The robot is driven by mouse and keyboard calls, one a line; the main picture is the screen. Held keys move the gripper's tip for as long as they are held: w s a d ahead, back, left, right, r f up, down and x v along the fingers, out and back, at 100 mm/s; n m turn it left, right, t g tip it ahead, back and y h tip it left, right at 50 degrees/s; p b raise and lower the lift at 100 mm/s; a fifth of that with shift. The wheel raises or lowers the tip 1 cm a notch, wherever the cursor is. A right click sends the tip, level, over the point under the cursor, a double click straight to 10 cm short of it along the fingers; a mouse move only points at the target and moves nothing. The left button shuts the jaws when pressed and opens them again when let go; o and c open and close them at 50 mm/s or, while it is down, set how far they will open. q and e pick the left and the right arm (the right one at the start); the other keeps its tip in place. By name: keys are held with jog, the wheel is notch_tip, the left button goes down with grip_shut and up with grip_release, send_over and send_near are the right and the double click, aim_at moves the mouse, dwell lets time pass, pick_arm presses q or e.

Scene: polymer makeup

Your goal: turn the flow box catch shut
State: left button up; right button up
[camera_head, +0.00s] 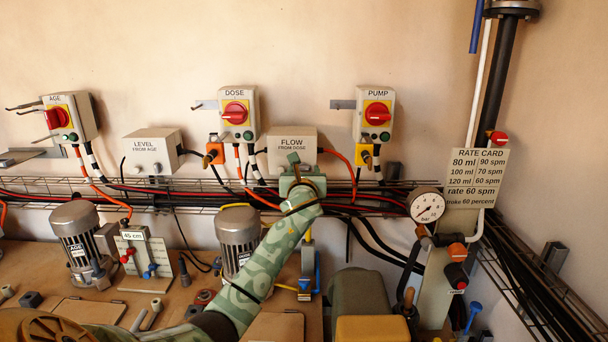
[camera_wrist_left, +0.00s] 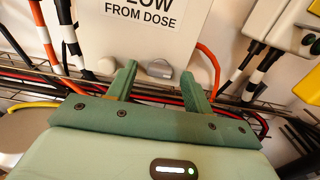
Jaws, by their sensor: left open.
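The flow box (camera_head: 291,140) is a pale box on the back wall, labelled "FLOW FROM DOSE". It also fills the top of the left wrist view (camera_wrist_left: 118,35). Its catch (camera_wrist_left: 159,69) is a small grey knob low on the front face; in the head view my gripper covers this part. My left gripper (camera_head: 305,168) is green and points up at the lower front of the box. Its fingers are open, one on each side of the catch in the left wrist view (camera_wrist_left: 159,80). I cannot tell whether they touch it. My right gripper is not in view.
The level box (camera_head: 153,153) hangs left of it; the dose switch (camera_head: 239,114) and pump switch (camera_head: 375,115) are above to either side. A wire cable tray (camera_head: 220,196) with black and red cables runs just below. A pressure gauge (camera_head: 426,206) stands right. Motors and tools crowd the bench.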

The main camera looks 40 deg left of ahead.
pick_arm(q)
jog(key=shift+c, duration=0.3)
jog(key=c, duration=0.9)
